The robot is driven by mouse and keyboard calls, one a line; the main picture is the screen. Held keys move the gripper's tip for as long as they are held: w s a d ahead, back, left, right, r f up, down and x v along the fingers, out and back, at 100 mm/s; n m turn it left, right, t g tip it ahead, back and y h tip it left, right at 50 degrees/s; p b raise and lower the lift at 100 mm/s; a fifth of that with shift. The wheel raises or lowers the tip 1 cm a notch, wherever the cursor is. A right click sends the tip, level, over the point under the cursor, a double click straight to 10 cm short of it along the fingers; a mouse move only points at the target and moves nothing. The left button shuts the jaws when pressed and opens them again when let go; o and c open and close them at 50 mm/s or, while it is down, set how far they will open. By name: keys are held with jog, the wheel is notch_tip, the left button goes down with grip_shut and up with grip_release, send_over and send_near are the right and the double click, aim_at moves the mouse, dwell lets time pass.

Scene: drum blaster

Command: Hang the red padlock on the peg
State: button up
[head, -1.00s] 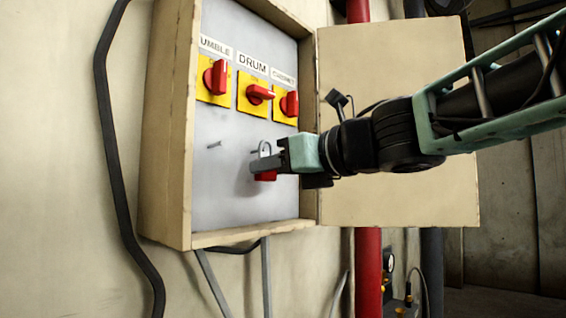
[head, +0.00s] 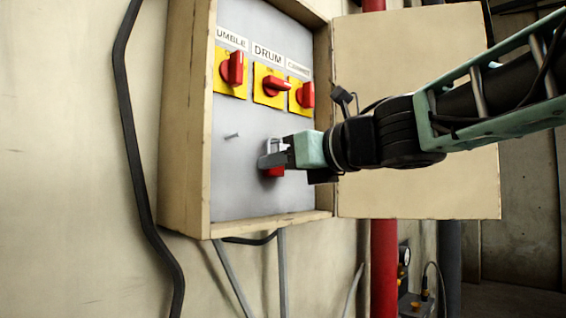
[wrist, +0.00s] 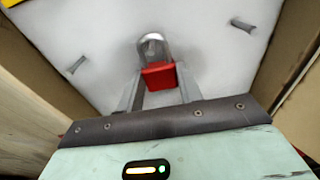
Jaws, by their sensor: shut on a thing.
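The red padlock (head: 275,171) has a red body and a grey metal shackle. My gripper (head: 270,160) is shut on it in front of the lower part of the grey panel. In the wrist view the padlock's red body (wrist: 159,76) sits between the two fingers, with the shackle pointing away toward the panel. A small grey shape shows inside the shackle loop; I cannot tell whether it is a peg passing through. A thin peg (head: 232,135) sticks out of the panel left of and above the padlock. The wrist view shows one peg at left (wrist: 78,67) and another at right (wrist: 242,25).
The panel sits in an open beige box (head: 185,130) with raised side walls close around my gripper. Several red switches on yellow plates (head: 270,86) are above. The box's open door (head: 415,60) stands at the right, behind my arm. A black cable (head: 133,150) runs down the wall.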

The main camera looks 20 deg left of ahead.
jog(key=o, duration=0.9)
jog(key=shift+o, duration=0.2)
jog(key=shift+d, duration=0.15)
jog(key=b+v, duration=0.4)
jog(key=v, duration=1.3)
jog(key=shift+s, duration=0.15)
